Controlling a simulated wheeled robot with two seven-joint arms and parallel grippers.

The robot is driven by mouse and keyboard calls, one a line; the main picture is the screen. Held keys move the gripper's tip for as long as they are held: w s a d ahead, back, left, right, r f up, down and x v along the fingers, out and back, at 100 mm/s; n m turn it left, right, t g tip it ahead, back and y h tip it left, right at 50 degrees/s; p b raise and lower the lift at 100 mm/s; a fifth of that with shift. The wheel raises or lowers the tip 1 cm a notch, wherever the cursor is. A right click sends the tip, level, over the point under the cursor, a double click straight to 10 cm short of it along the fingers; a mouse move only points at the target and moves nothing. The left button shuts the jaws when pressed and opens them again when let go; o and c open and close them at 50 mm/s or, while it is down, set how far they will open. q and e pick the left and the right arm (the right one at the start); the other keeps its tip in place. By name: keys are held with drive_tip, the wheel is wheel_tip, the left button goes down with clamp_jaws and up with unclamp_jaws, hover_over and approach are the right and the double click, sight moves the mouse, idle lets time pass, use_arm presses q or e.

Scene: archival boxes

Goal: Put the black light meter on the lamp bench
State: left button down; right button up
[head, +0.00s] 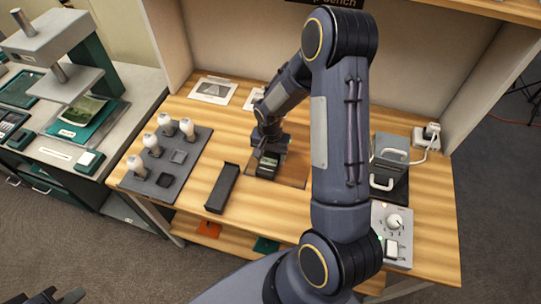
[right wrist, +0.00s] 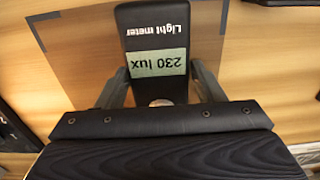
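The black light meter (right wrist: 155,40) lies screen up in the right wrist view, its display reading 230 lux. In the head view the light meter (head: 266,168) shows on the lamp bench (head: 232,135), at a darker brown square. My right gripper (right wrist: 160,85) has one finger on each side of the meter, very close to its sides. I cannot tell whether the fingers press on it, or whether the meter touches the bench. My left gripper (head: 62,297) shows only partly at the bottom left corner of the head view, far from the meter.
A dark tray (head: 222,188) lies left of the meter. A grey board (head: 183,185) with several bulbs stands further left. A metal box with handles (head: 388,160) and a dial unit (head: 393,232) stand on the right. My right arm hides the bench middle.

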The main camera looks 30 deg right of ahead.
sight(270, 157)
drive_tip(key=shift+o, duration=1.4)
wheel_tip(270, 157, up, 12)
drive_tip(key=s+a+r+n+t+y, duration=0.2)
drive_tip(key=s+a+r+n, duration=0.2)
drive_tip(key=s, duration=0.5)
drive_tip(key=s+a+r+n+t+y, duration=0.1)
drive_tip(key=s+a+r+n+t, duration=0.2)
drive_tip(key=s+a+r, duration=0.3)
drive_tip(key=s+r+n, duration=0.1)
drive_tip(key=s+r, duration=0.1)
drive_tip(key=s, duration=0.2)
drive_tip(key=shift+s+a+n+t+y, duration=0.15)
drive_tip(key=shift+a+n+t+y, duration=0.15)
drive_tip(key=shift+a+y, duration=0.1)
